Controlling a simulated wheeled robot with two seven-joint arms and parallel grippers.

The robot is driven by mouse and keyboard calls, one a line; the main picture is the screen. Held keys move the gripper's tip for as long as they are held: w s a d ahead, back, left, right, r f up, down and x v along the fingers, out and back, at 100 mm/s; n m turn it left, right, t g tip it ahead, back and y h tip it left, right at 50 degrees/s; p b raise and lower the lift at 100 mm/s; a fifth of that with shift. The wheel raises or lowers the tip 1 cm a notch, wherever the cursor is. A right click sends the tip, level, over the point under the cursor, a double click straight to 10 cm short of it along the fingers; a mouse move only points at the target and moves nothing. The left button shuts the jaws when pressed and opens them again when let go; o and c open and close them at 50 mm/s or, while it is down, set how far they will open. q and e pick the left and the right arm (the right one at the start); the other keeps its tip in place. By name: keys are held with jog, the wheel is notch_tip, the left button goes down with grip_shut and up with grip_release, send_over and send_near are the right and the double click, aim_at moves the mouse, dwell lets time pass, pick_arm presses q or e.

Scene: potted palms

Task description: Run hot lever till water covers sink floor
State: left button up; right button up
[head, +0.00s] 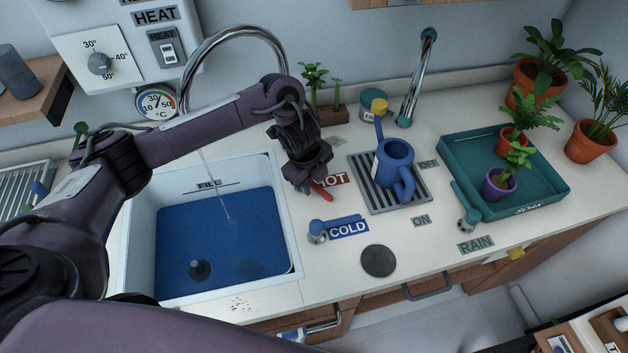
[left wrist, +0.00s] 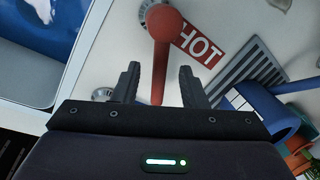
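The red hot lever (head: 321,191) is mostly hidden under my left gripper (head: 308,183) in the head view. In the left wrist view the red lever (left wrist: 161,45) runs between the two spread fingers of the left gripper (left wrist: 159,72), with a gap on both sides. A thin stream (head: 214,185) falls from the chrome spout (head: 190,68) into the white sink (head: 284,215). Blue water (head: 240,250) appears to span the sink floor, below the FILL mark (head: 209,185). A dark round drain piece (head: 200,270) shows in it. My right gripper is not in view.
The blue cold lever (head: 338,224) sits just in front of the hot one. A blue watering can (head: 394,165) stands on a grey grate to the right. A teal tray (head: 530,178) holds potted plants. A dark disc (head: 378,261) lies on the counter.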

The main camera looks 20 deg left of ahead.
pick_arm(q)
jog(key=shift+d+f, duration=0.1)
jog(key=shift+f, duration=0.25)
jog(key=shift+c, duration=0.5)
grip_shut()
